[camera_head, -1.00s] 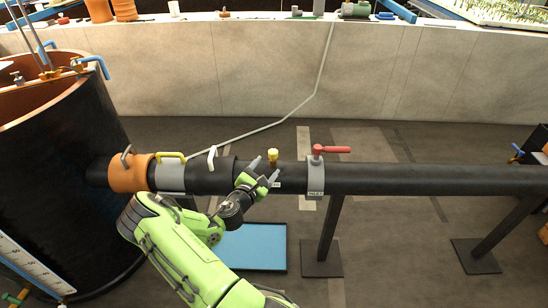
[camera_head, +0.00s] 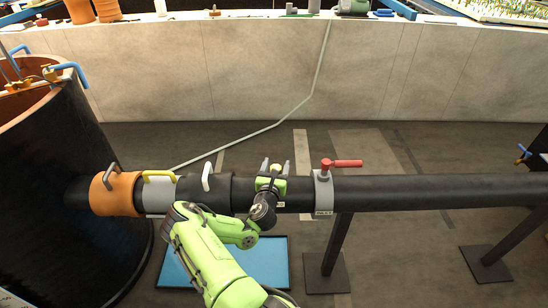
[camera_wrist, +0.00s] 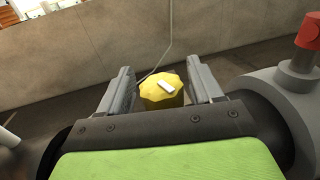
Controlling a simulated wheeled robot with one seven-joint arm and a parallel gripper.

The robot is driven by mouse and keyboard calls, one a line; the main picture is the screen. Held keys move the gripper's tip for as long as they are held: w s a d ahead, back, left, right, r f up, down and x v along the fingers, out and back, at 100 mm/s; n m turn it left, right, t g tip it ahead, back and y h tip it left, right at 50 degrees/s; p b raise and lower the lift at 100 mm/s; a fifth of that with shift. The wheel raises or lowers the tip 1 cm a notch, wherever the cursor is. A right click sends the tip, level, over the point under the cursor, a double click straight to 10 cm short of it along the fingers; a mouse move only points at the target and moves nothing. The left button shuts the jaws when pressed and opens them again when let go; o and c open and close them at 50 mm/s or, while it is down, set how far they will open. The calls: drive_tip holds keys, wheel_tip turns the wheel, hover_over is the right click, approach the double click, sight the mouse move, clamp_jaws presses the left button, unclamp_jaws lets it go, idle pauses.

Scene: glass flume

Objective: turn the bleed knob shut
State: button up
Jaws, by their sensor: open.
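The yellow bleed knob (camera_wrist: 155,98) has a scalloped rim and a white mark on its top. In the wrist view it sits between the two grey fingers of my gripper (camera_wrist: 161,78). The gripper is open, with one finger on each side of the knob, and I see no clear grip on it. In the head view my gripper (camera_head: 275,166) is over the black pipe (camera_head: 430,190), just left of the grey collar with the red lever. The gripper mostly hides the knob there.
The red lever valve (camera_head: 342,163) stands close to the right of my gripper. White (camera_head: 207,177) and yellow (camera_head: 160,176) handles and an orange collar (camera_head: 113,195) are to the left, before the big dark tank (camera_head: 70,150). A blue tray (camera_head: 268,262) lies below.

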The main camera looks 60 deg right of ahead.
drive_tip(key=shift+w+d, duration=0.1)
drive_tip(key=shift+d, duration=0.25)
drive_tip(key=shift+r, duration=0.1)
drive_tip(key=shift+a, duration=0.1)
drive_tip(key=c, duration=0.9)
drive_tip(key=shift+r+m+g+h+p, duration=0.25)
drive_tip(key=shift+m+g+h+p, duration=0.1)
drive_tip(key=shift+m+g, duration=0.45)
drive_tip(key=shift+c, duration=0.2)
drive_tip(key=shift+s+f+m+g+b, duration=0.1)
drive_tip(key=shift+s+m+g+b, duration=0.15)
drive_tip(key=shift+m+g, duration=0.85)
drive_tip(key=shift+s+f+m+g+b, duration=0.15)
drive_tip(key=shift+m+g, duration=0.35)
drive_tip(key=shift+g, duration=1.2)
drive_tip(key=shift+r, duration=0.1)
drive_tip(key=o, duration=0.9)
drive_tip(key=shift+o, duration=0.2)
